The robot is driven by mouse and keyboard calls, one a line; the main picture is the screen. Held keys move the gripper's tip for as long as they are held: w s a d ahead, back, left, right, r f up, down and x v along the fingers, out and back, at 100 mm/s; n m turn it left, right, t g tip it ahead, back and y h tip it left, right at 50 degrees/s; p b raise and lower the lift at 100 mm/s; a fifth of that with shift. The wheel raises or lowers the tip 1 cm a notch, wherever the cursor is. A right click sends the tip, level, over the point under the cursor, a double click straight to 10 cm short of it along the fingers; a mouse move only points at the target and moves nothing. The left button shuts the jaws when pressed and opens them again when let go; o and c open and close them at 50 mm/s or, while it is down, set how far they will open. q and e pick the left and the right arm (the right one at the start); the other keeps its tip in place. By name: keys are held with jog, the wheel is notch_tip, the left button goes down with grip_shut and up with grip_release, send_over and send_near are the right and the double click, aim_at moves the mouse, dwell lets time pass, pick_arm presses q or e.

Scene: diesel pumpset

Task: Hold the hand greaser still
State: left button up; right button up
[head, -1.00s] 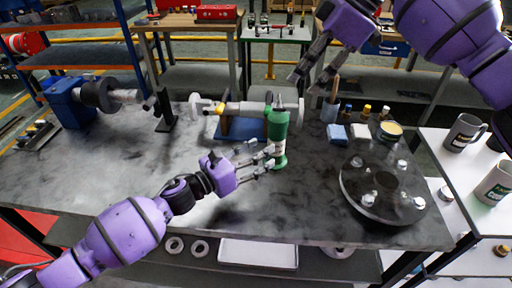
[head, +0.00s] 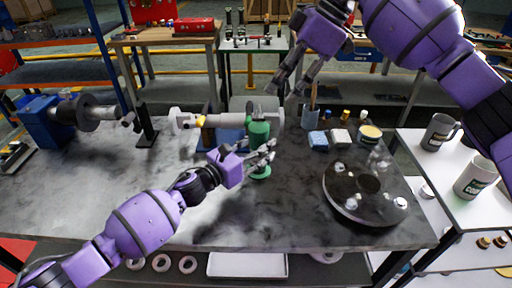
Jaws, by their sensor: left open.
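The hand greaser (head: 259,134) is a green upright cylinder on the grey bench, in front of a horizontal grey shaft-like part. Its lower middle is hidden behind my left gripper's fingers; its green foot shows below them. My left gripper (head: 270,152) is open and reaches in from the left, with its fingers at the greaser's body. I cannot tell whether they touch it. My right gripper (head: 287,90) hangs above the back of the bench, right of and above the greaser. Its fingers look spread and nothing shows between them.
A round dark flange plate (head: 367,190) with bright bolts lies on the right of the bench. Small bottles, a blue block (head: 318,138) and a tin (head: 369,134) stand behind it. A blue motor-like unit (head: 48,122) is at the left.

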pick_arm(q)
jog(key=shift+o, duration=0.3)
dwell(0.5)
dwell(0.4)
grip_shut()
dwell(0.5)
